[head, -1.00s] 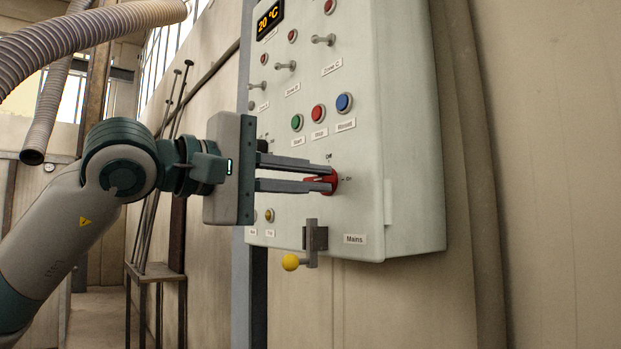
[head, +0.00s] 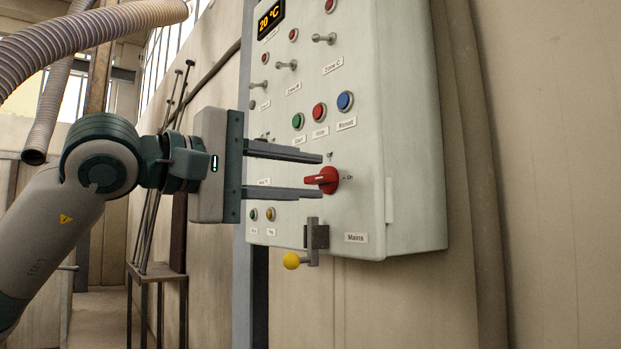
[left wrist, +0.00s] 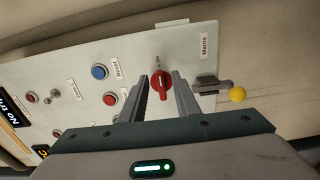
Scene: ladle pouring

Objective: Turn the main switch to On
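The red main switch (head: 322,179) is a rotary knob low on the grey panel, with the Off label (head: 329,155) above it and the On label (head: 347,178) to its right. Its handle lies level, in line with the On label. In the left wrist view the knob (left wrist: 161,86) shows between the fingers, its handle lengthwise between them. My left gripper (head: 322,176) is open and empty, one finger above and one below the knob, with the tips just to its left and seemingly clear of it. My right gripper is not in view.
Below the knob a lever with a yellow ball (head: 291,261) sticks out by the Mains label (head: 355,238). Green, red and blue buttons (head: 345,101) sit above the knob, and small toggles higher up. A grey hose (head: 80,38) hangs at the upper left.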

